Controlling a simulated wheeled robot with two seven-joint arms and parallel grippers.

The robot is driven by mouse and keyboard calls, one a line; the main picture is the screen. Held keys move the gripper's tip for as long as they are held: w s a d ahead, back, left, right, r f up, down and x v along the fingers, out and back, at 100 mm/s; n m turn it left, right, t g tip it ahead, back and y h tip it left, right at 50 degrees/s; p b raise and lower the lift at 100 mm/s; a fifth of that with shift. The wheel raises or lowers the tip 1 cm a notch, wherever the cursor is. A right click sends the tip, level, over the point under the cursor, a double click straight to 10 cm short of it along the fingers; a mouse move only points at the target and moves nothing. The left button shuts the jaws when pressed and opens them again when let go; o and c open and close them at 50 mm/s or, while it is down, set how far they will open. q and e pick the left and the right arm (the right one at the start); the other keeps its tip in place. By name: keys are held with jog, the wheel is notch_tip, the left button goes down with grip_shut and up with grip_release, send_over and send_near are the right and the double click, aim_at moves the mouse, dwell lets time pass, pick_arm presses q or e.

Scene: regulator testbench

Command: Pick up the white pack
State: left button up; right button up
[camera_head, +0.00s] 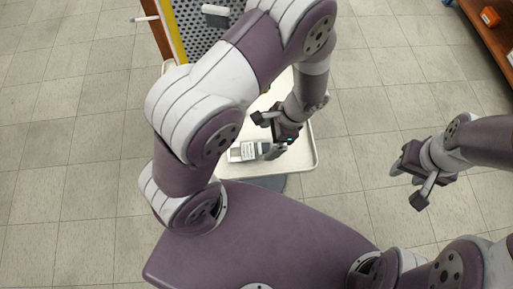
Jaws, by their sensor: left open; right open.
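A small white-and-grey pack (243,152) lies on a cream tray table (301,158) in front of my base. I take it for the white pack; its details are too small to read. My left gripper (268,136) is open, just above and right of the pack, with one finger close to its right end. I cannot tell whether that finger touches it. My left arm hides much of the tray table. My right gripper (406,184) is open and empty over the floor at the right, well away from the tray table.
A perforated grey panel with a yellow edge (173,28) stands behind the tray table, with a grey fitting (215,14) on it. A brown shelf (487,32) with an orange item (490,17) is at the top right. Tiled floor is clear between.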

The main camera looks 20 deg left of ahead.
aim_at(261, 147)
pick_arm(q)
jog(key=x, duration=0.2)
jog(key=b+x, duration=0.1)
jog(key=x, duration=0.1)
jog(key=b+x, duration=0.1)
jog(key=x, duration=0.1)
jog(key=shift+w+d+f, duration=0.1)
jog(key=shift+w, duration=0.15)
jog(key=c, duration=1.2)
jog(key=shift+o, duration=0.2)
